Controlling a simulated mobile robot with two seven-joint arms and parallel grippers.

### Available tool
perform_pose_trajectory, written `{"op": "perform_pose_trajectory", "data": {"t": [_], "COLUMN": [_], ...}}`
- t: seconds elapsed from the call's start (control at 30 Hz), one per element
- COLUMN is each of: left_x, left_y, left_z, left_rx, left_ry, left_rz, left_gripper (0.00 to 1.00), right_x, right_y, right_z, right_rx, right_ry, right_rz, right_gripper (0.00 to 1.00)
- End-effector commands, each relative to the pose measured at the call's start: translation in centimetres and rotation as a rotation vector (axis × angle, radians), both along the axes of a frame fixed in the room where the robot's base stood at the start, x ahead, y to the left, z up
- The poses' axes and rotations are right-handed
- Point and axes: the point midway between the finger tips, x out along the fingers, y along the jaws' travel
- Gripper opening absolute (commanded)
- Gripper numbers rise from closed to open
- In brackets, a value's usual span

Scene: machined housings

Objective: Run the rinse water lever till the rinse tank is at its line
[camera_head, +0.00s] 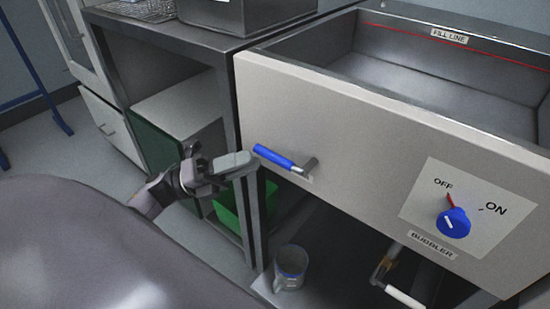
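The blue-handled lever (275,157) sticks out to the left from a metal stem on the tank's pale front panel. The rinse tank (440,80) is an open grey metal basin. A red line runs along its inner back wall, with a "FILL LINE" label (449,36). I make out no clear water surface below that line. My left gripper (244,160) is just left of the lever, its fingertips close to the handle's free end. I see no grip on it. The fingers overlap from this angle, so their opening is unclear. My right gripper is not in view.
A blue "BUBBLER" knob (453,222) sits on the panel's right, between OFF and ON marks. A white-handled lever (404,296) is below the panel. A grey mug (290,266) stands on the lower shelf. A green bin (230,208) and a table leg (252,225) are below my gripper.

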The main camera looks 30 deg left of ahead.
Motion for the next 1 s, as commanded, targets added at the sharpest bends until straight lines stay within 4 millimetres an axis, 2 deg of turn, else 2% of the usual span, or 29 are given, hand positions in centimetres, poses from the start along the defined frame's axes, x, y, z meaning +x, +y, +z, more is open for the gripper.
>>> {"op": "perform_pose_trajectory", "data": {"t": [0.3, 0.7, 0.8, 1.0], "left_x": [2.5, 3.0, 3.0, 3.0], "left_y": [-3.6, -4.3, -4.3, -4.3], "left_z": [2.0, 2.3, 2.3, 2.3], "left_rx": [-0.005, -0.006, -0.006, -0.002], "left_ry": [0.0, 0.003, 0.003, 0.003], "left_rz": [-0.001, 0.001, 0.001, 0.001], "left_gripper": [0.29, 0.29, 0.0, 0.0], "right_x": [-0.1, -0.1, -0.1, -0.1], "right_y": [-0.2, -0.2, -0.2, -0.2], "right_z": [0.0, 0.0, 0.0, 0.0], "right_rx": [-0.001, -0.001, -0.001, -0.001], "right_ry": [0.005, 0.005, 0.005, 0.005], "right_rz": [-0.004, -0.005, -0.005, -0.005], "right_gripper": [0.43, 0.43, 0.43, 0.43]}}
